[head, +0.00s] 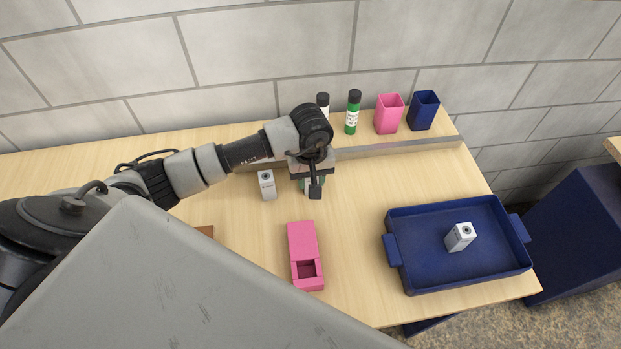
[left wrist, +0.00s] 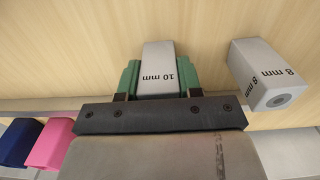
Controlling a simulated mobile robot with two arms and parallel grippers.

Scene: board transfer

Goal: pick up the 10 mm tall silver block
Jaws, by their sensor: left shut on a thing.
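The silver block marked 10 mm (left wrist: 159,68) sits between the green finger pads of my left gripper (left wrist: 160,80) in the left wrist view. The pads touch it on both sides, so the gripper is shut on it. In the head view my left gripper (head: 313,183) points down at the table near the metal rail, and it hides most of that block. Whether the block touches the table is hard to tell. My right gripper is not in view.
A silver block marked 8 mm (head: 267,186) stands just left of the gripper. A pink holder (head: 302,240) lies nearer. A blue tray (head: 408,277) at right holds another silver block (head: 460,238). Behind the rail (head: 400,147) stand bottles (head: 353,112), a pink cup (head: 388,115) and a blue cup (head: 423,112).

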